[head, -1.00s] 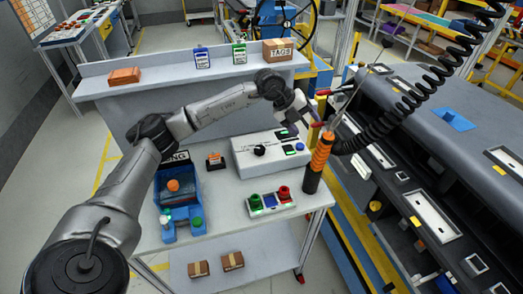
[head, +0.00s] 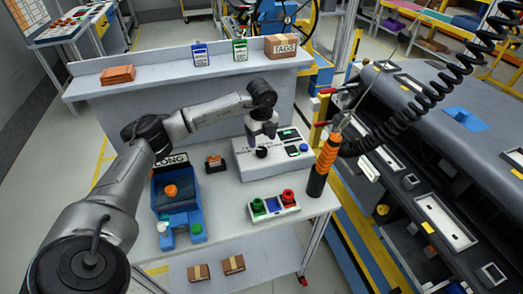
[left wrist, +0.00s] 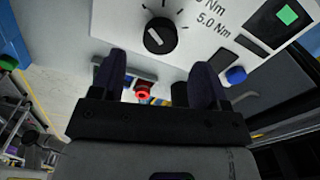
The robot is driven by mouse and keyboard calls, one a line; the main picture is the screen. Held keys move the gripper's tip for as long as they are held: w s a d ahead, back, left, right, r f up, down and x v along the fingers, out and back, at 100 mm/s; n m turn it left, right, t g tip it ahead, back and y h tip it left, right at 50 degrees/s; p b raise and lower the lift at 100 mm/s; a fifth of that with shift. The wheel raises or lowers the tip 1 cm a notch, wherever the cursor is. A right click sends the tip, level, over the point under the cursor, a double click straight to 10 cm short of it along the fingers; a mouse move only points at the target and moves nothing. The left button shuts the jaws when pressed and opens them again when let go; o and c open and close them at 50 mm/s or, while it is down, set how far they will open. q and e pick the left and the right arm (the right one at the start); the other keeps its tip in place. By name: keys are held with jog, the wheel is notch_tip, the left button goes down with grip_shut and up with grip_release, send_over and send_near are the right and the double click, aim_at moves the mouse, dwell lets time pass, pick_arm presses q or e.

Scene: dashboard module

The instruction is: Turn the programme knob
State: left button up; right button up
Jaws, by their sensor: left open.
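The programme knob is a round black dial with a white pointer line (left wrist: 160,36), on the face of a white control box (head: 278,166). In the head view the knob (head: 261,152) shows just below my left gripper (head: 262,136). In the left wrist view the two dark fingers (left wrist: 158,68) are spread apart with nothing between them. The knob lies beyond their tips, near the gap, and appears untouched. Markings including "5.0 Nm" are printed beside it. My right gripper is not in view.
A blue button (head: 304,147) and green-lit displays sit right of the knob. A box with green and red buttons (head: 273,205) stands in front. A blue bin (head: 177,205) is at left. An orange-handled tool (head: 323,165) hangs on a coiled cable at right.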

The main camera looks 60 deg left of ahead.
aim_at(261, 150)
pick_arm(q)
jog(key=shift+f+b, duration=0.4)
jog(key=shift+f, duration=2.25)
jog(key=shift+r, duration=0.1)
jog(key=c, duration=0.9)
